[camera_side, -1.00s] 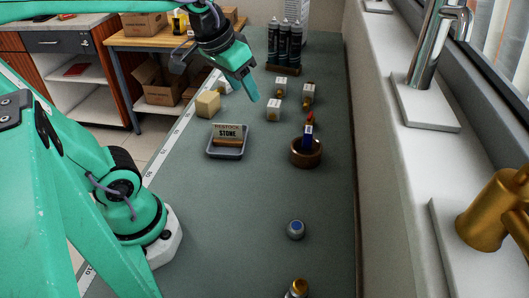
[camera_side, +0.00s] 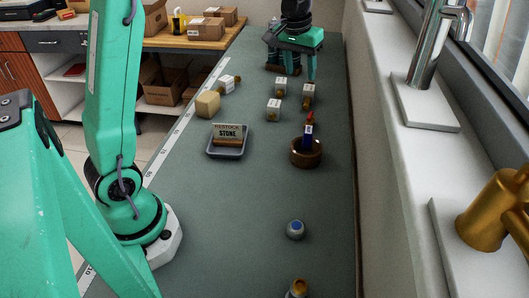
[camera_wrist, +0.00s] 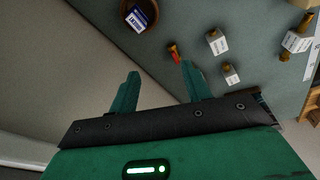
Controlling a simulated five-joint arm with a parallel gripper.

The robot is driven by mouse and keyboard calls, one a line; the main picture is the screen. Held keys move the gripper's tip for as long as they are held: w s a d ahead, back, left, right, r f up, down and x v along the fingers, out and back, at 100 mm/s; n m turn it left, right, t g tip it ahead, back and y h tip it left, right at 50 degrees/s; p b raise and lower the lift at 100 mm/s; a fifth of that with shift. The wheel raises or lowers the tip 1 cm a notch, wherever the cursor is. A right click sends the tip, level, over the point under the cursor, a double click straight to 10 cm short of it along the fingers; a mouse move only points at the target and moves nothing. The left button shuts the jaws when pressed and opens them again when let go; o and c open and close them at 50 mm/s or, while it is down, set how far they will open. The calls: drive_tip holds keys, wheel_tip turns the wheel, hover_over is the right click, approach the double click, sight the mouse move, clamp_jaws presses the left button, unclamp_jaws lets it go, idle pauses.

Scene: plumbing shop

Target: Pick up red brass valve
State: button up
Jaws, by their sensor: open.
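The red brass valve (camera_side: 310,118) lies on the green bench mat, just behind the brown bowl in the side view. In the wrist view the valve (camera_wrist: 174,52) shows a brass end and a red part, close to the right fingertip and slightly beyond the fingertips. My gripper (camera_side: 292,70) is above the far part of the bench in the side view, with its fingers pointing down. In the wrist view my gripper (camera_wrist: 160,70) is open, with nothing between its fingers.
The brown bowl (camera_side: 305,157) holds a blue-and-white labelled item. Several white-tagged brass fittings, one tagged fitting (camera_side: 273,110) among them, stand around the valve. A wall runs along the right edge.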

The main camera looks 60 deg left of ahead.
drive_tip(key=w+a+f+n+g, duration=0.1)
drive_tip(key=w+a+f, duration=0.2)
drive_tip(key=w+f, duration=0.4)
drive_tip(key=n+g, duration=0.1)
drive_tip(key=n, duration=0.1)
hover_over(310, 114)
drive_tip(key=f, duration=0.9)
drive_tip(key=shift+d, duration=0.25)
drive_tip(key=shift+f, duration=0.15)
drive_tip(key=shift+f, duration=1.2)
drive_tip(key=shift+f, duration=0.1)
drive_tip(key=shift+a+f, duration=0.15)
drive_tip(key=shift+f, duration=2.35)
